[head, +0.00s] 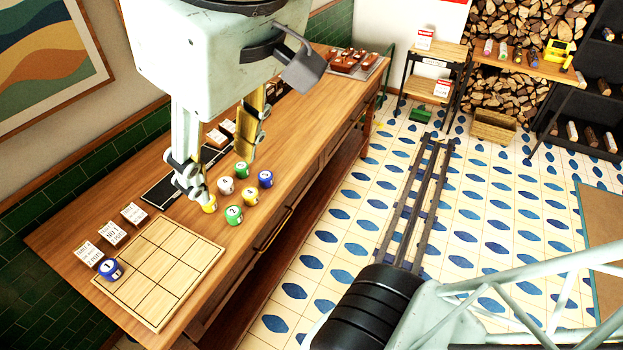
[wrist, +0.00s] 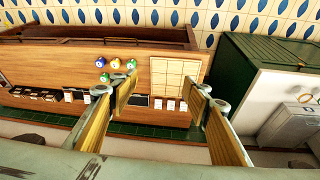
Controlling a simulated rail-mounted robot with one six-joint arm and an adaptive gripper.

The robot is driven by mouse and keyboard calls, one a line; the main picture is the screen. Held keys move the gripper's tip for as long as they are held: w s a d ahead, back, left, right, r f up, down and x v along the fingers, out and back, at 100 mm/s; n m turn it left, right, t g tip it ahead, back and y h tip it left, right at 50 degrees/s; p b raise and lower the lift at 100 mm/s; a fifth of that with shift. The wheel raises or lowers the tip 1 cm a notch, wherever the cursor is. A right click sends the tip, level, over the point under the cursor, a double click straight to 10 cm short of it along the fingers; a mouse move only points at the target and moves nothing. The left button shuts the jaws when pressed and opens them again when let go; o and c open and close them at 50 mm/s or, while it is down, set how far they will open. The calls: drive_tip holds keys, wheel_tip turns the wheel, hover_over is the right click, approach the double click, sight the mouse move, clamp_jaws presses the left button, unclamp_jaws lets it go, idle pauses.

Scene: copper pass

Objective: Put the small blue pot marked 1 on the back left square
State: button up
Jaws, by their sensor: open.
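The small blue pot marked 1 (head: 110,269) stands upright in the head view at the left corner of the wooden grid board (head: 160,322), beside the white cards. I cannot tell whether its base lies wholly inside the corner square. The board's other squares look bare. My gripper (head: 221,175) is open and empty, high above the counter and apart from the pot. In the wrist view the board (wrist: 175,78) shows between the open fingers (wrist: 168,82); I cannot make out the pot marked 1 there.
White cards (head: 88,253) line the board's wall side. A dark strip (head: 160,194) lies behind the pots.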

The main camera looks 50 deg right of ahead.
drive_tip(key=shift+s+a+f+m, duration=0.1)
drive_tip(key=shift+s+f+m, duration=0.2)
drive_tip(key=shift+s, duration=0.4)
drive_tip(key=shift+s+a+f+m, duration=0.1)
drive_tip(key=shift+s+f+m, duration=0.15)
drive_tip(key=shift+s, duration=0.4)
drive_tip(key=shift+o, duration=0.6)
drive_tip(key=shift+w+r, duration=0.1)
